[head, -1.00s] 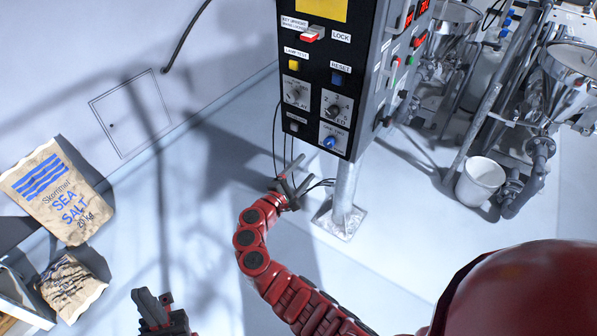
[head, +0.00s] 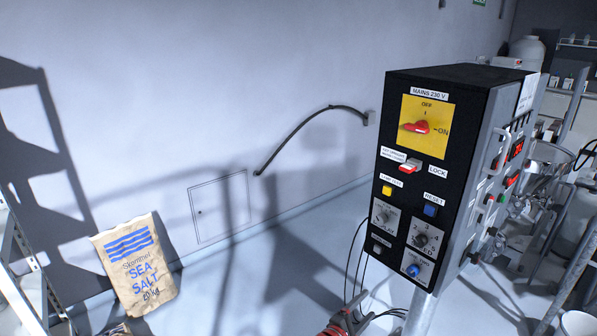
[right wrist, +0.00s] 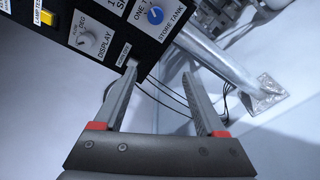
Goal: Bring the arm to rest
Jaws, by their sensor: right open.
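My right gripper (head: 354,308) shows at the bottom edge of the head view, below the black control box (head: 398,195). Only its dark fingers and a bit of the red wrist are in that picture; the rest of the arm is cut off. In the right wrist view the gripper (right wrist: 160,72) is open, with nothing between its two grey fingers. The lower edge of the control box (right wrist: 115,42) shows beyond the fingertips; the left finger's tip overlaps its corner, and I cannot tell whether they touch. My left gripper is not in view.
The box stands on a metal post (head: 420,313), also in the right wrist view (right wrist: 225,62). Black cables hang beneath it. Its red mains handle (head: 416,127) lies roughly level on a yellow plate. A sea salt sack (head: 137,268) leans by the wall at left. Hoppers stand at right.

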